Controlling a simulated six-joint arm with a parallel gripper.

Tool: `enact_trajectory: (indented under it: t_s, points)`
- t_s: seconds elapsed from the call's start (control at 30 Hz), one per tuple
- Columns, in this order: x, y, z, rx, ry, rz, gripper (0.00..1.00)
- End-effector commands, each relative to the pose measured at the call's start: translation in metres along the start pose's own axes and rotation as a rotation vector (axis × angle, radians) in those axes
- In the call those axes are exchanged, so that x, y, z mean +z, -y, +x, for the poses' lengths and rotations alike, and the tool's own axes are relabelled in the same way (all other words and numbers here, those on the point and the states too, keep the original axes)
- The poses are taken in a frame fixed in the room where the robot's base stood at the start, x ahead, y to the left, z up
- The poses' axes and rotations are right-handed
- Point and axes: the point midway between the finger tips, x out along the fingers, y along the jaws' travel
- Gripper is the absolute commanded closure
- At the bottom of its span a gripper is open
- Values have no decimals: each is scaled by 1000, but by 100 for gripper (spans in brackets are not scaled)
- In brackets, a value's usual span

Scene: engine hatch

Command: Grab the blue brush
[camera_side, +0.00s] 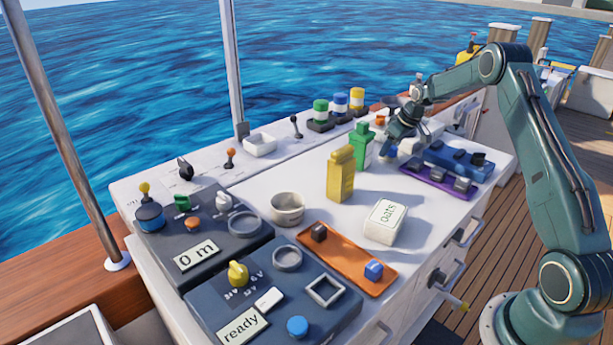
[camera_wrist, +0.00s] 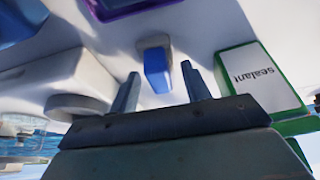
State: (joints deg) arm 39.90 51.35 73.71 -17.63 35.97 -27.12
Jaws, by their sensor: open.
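A small blue block-shaped thing, which looks like the blue brush (camera_wrist: 157,68), stands on the white top in the wrist view. It lies between the two fingers of my gripper (camera_wrist: 160,78), with a gap on either side. My gripper is open and holds nothing. In the side view my gripper (camera_side: 396,140) points down at the far right part of the white counter. A bit of blue, likely the brush (camera_side: 391,152), shows just below it. The arm and fingers partly hide it there.
A green sealant bottle (camera_side: 362,148) stands close left of my gripper and shows at right in the wrist view (camera_wrist: 258,78). A yellow bottle (camera_side: 341,174) stands nearer. A purple tray (camera_side: 428,179) and a blue tray (camera_side: 452,160) lie to the right.

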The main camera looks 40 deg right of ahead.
Motion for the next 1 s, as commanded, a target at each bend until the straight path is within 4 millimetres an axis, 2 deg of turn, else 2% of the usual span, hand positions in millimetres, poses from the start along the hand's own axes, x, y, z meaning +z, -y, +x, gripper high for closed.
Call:
enact_trajectory:
  t_s: [0.13, 0.17, 0.3, 0.4, 0.77, 1.0]
  points:
    - [0, 0, 0, 0, 0, 0, 53]
    - [0, 0, 0, 0, 0, 0, 57]
    - [0, 0, 0, 0, 0, 0, 84]
    - [0, 0, 0, 0, 0, 0, 100]
    - [-1, 0, -3, 0, -1, 0, 100]
    - [-8, 0, -18, 1, -2, -1, 100]
